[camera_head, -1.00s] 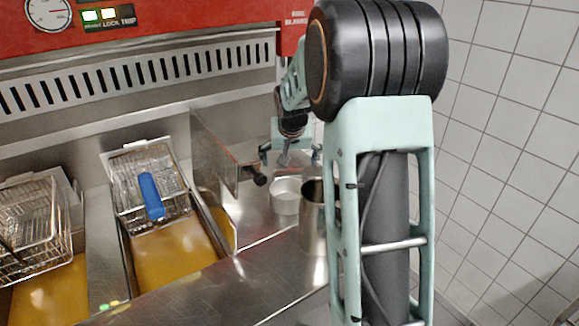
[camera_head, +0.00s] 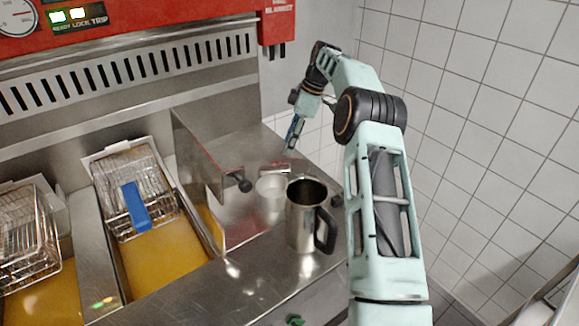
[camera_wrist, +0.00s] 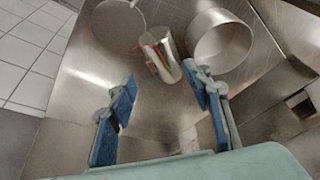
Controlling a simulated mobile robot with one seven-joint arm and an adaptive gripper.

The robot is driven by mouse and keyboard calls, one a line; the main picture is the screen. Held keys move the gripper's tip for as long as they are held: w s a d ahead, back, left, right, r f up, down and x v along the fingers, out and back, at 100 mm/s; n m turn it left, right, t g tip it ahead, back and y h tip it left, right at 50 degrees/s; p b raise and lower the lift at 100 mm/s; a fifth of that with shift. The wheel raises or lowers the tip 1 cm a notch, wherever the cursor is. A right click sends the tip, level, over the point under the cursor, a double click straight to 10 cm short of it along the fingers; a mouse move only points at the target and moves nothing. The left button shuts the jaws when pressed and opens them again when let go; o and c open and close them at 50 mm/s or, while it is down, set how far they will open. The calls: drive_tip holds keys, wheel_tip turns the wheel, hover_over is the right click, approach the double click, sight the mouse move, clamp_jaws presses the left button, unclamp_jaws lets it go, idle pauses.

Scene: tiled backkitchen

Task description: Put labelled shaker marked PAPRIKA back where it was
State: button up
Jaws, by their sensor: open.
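A shiny metal cylinder with a reddish strip (camera_wrist: 160,55), likely the shaker, stands or lies on the steel counter in the wrist view; no label is readable. A small reddish and grey thing (camera_head: 275,167) behind the pale bowl in the head view may be the same item. My gripper (camera_wrist: 160,76) is open, its blue-padded fingers spread apart, with the cylinder beyond and roughly between the tips. Nothing is held. In the head view my gripper (camera_head: 291,140) is above the counter's far right part, seen edge-on.
A round bowl (camera_head: 270,187) and a steel pitcher with a black handle (camera_head: 303,228) stand close by. A steel divider (camera_head: 205,155) with a black knob is left of them. Fryer vats with baskets (camera_head: 135,190) lie further left. A tiled wall is at right.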

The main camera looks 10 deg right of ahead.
sight(281, 165)
drive_tip(key=shift+n+y, duration=0.3)
drive_tip(key=shift+n, duration=0.5)
drive_tip(key=x, duration=0.3)
drive_tip(key=p+x, duration=0.1)
drive_tip(key=x, duration=0.2)
drive_tip(key=p+x, duration=0.1)
drive_tip(key=x, duration=0.3)
drive_tip(key=shift+s+d+f, duration=0.15)
drive_tip(key=shift+s+d, duration=0.05)
drive_tip(key=shift+d, duration=0.05)
drive_tip(key=c, duration=1)
